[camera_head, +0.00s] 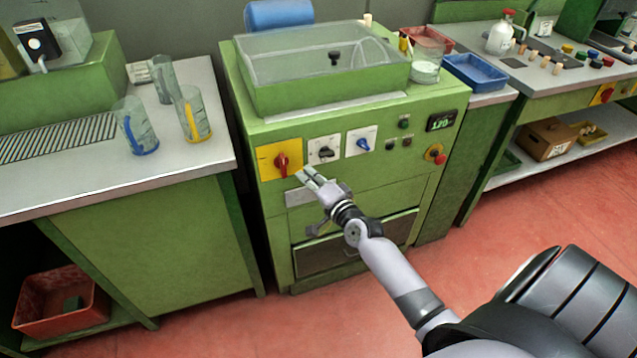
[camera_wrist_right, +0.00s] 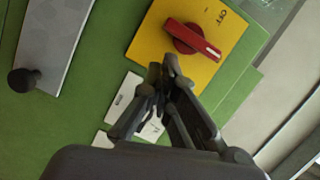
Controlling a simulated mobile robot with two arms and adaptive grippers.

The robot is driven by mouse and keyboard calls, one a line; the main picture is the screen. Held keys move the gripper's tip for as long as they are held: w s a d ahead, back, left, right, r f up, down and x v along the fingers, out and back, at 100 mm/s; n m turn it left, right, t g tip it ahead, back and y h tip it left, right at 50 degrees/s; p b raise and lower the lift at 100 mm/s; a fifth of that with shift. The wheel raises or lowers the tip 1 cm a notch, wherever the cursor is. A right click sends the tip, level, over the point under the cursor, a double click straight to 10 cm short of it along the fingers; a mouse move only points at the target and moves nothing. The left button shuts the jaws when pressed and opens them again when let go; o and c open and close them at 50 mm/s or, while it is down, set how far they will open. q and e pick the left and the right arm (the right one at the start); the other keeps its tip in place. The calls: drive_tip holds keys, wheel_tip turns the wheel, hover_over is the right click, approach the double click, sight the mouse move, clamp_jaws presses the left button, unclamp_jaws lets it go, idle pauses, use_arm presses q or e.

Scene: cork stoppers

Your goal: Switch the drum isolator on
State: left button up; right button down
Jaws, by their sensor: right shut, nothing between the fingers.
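The drum isolator is a red rotary handle (camera_head: 281,163) on a yellow plate (camera_head: 265,157), at the left of the green machine's front. In the right wrist view the red handle (camera_wrist_right: 190,38) has a white mark at its right end, and a short dark label that looks like OFF sits on the yellow plate (camera_wrist_right: 150,45) above that end. My right gripper (camera_head: 308,175) is shut and empty, just right of and below the handle. In the right wrist view its fingertips (camera_wrist_right: 166,72) are close to the handle, apparently apart from it. My left gripper is out of view.
Right of the isolator are a black switch (camera_head: 325,151), a blue switch (camera_head: 362,143), small buttons and a red emergency stop (camera_head: 435,153). A clear-lidded box (camera_head: 320,80) tops the machine. Measuring jugs (camera_head: 195,115) stand on the left bench (camera_head: 75,180). The floor in front is clear.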

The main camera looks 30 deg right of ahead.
drive_tip(key=s, duration=0.9)
drive_tip(key=shift+s+r, duration=0.4)
